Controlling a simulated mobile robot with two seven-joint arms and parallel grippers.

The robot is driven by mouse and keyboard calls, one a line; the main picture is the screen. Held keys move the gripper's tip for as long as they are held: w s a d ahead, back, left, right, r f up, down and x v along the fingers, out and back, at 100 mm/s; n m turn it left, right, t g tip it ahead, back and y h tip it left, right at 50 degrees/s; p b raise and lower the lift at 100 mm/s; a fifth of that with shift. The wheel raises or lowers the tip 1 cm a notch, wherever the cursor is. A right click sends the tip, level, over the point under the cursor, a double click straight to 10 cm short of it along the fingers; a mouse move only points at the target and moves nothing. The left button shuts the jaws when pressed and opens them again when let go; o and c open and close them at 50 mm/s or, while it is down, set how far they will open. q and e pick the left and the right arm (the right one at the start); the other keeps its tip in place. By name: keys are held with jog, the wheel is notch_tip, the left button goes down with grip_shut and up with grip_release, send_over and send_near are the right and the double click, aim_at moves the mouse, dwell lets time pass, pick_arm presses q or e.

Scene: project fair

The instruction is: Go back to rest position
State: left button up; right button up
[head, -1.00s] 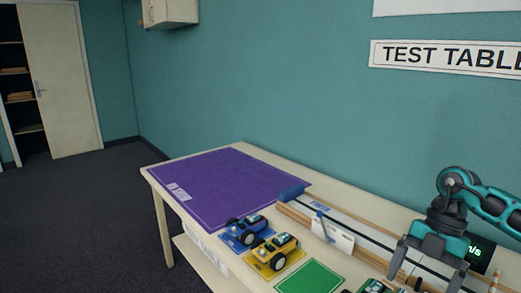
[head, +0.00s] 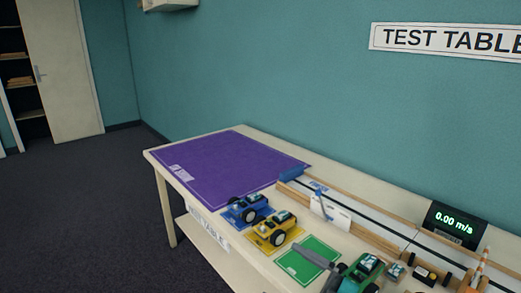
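A dark grey bar (head: 316,257) slants over the green mat, left of the green car. It looks like a finger of one of my grippers, probably the right, but I cannot be sure. No second fingertip shows clearly, so its opening cannot be read. The rest of my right arm is out of view in the head view. My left gripper and arm are not in view.
The table carries a purple mat (head: 225,165), a blue car (head: 247,208), a yellow car (head: 275,230), a green mat (head: 300,262) and a green car (head: 361,273). A track (head: 375,232) runs along the back. A display (head: 456,222) reads 0.00 m/s. Open floor lies left.

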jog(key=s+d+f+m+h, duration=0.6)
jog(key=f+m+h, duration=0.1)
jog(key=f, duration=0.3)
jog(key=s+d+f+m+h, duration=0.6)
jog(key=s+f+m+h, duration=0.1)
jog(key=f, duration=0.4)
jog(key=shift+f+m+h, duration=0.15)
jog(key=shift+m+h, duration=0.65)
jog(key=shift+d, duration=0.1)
